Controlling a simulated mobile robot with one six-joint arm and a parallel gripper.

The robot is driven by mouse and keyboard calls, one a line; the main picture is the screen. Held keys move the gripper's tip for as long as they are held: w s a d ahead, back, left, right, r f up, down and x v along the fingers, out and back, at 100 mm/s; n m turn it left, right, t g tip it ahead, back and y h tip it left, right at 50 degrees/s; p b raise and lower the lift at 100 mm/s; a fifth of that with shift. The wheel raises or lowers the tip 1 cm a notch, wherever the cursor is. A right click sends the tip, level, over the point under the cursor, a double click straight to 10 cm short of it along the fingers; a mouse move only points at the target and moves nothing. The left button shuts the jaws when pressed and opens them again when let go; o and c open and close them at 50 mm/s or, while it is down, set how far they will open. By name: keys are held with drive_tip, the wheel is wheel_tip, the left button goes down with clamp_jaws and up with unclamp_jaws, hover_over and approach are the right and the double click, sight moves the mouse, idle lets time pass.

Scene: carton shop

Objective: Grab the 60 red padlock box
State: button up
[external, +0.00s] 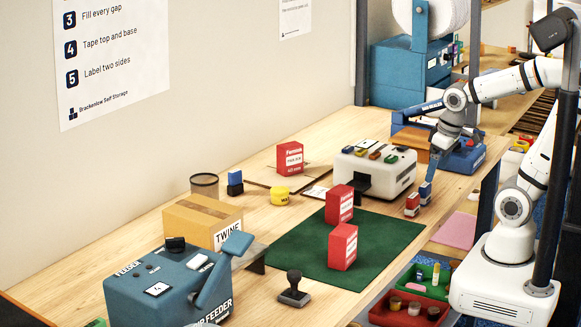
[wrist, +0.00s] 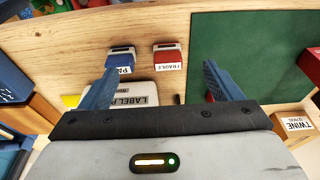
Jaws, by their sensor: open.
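Three similar red boxes with white labels show in the external view. One red box (external: 290,158) stands at the back on a flat brown sheet near the wall. A second red box (external: 339,204) stands at the far edge of the green mat (external: 300,250), and a third red box (external: 343,246) stands nearer on the mat. The small print is too fine to tell which is the 60. My gripper (external: 430,172) is open and empty, above the bench right of the label printer, apart from all three boxes. In the wrist view its blue fingers (wrist: 160,68) are spread.
A red stamp (wrist: 168,57) and blue stamp (wrist: 120,58) stand below my gripper. The white label printer (external: 375,170) is beside it. A yellow tub (external: 280,195), twine carton (external: 200,220), blue feeder (external: 170,285) and black hand stamp (external: 294,288) surround the mat.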

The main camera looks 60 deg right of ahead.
drive_tip(key=shift+o, duration=0.4)
drive_tip(key=t+p, duration=0.2)
drive_tip(key=p, duration=0.2)
approach(341, 190)
drive_tip(key=shift+m, duration=0.4)
drive_tip(key=x, duration=0.2)
drive_tip(key=s+x, duration=0.1)
drive_tip(key=x, duration=0.1)
drive_tip(key=shift+w+a+f, duration=0.15)
drive_tip(key=shift+f, duration=0.4)
drive_tip(key=shift+x, duration=1.2)
drive_tip(key=shift+w+f+p, duration=0.45)
drive_tip(key=shift+w+p, duration=0.05)
drive_tip(key=shift+w, duration=0.05)
drive_tip(key=x, duration=0.4)
drive_tip(key=shift+w+d, duration=0.25)
drive_tip(key=shift+d, duration=0.05)
drive_tip(key=shift+r, duration=0.1)
drive_tip(key=shift+c, duration=0.6)
